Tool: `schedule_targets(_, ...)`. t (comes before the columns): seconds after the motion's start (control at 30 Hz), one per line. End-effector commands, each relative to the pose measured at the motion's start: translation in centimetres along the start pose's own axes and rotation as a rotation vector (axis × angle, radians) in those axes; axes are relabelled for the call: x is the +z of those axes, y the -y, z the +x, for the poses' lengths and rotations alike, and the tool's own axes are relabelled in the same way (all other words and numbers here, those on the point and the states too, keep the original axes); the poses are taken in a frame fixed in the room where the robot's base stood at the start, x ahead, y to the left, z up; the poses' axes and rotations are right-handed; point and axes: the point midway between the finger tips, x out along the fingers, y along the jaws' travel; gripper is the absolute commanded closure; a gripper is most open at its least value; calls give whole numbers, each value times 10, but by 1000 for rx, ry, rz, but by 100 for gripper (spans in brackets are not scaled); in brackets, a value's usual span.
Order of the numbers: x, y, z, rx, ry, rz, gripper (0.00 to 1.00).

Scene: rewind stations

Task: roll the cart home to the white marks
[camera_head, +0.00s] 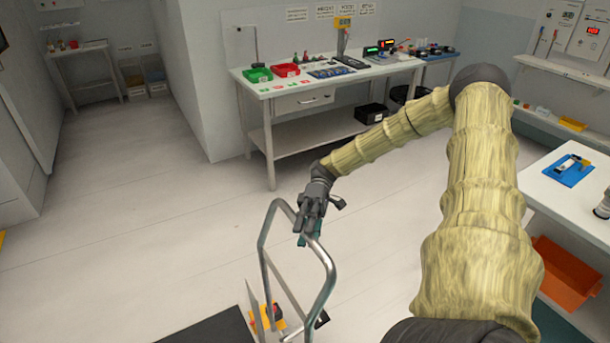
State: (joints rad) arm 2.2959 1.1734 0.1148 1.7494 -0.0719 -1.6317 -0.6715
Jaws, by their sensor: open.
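The cart's bent grey metal handle (263,242) stands in the lower middle of the head view. A dark flat surface (210,329), apparently the cart's deck, is cut off by the bottom edge. A small yellow and red item (266,316) shows low by the handle. My gripper (309,228) is open, pointing down at the handle's upper bar. I cannot tell whether its fingers are around the bar or just beside it. I make out no white marks on the floor in view.
A workbench (258,95) with red and green trays stands against the back wall. A white table (565,205) with an orange bin (567,272) below is at right. A shelf table (78,50) is far left. The pale floor (120,220) at left is clear.

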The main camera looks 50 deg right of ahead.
Motion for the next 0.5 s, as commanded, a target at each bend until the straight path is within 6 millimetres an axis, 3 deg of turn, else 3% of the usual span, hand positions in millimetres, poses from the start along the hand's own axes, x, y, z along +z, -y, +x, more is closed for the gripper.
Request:
schedule_targets(0.17, 0, -1, -13, 2, -2, 2, 57)
schedule_targets(0.5, 0, -3, -74, 0, -3, 2, 57)
